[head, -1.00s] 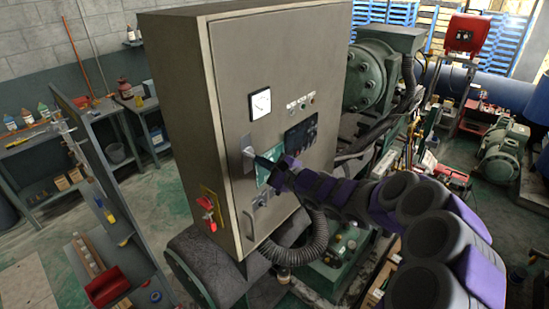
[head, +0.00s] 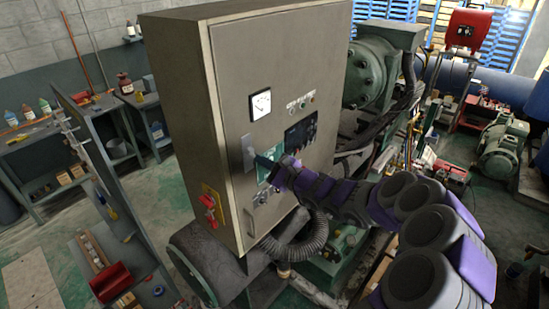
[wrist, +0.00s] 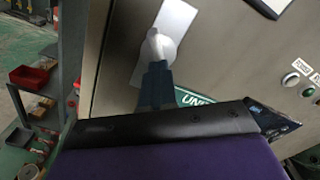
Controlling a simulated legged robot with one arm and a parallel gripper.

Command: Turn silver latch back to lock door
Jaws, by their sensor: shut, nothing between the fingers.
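The silver latch (head: 248,153) is on the left side of the front door of the tall grey cabinet (head: 228,90). The gripper body hides the lower door in the wrist view.
A dial gauge (head: 260,104) sits above the latch and a dark control panel (head: 301,134) to its right. A red switch (head: 209,203) is on the cabinet's side. A grey shelf stand (head: 120,200) is at left. A ribbed hose (head: 295,240) hangs below my arm.

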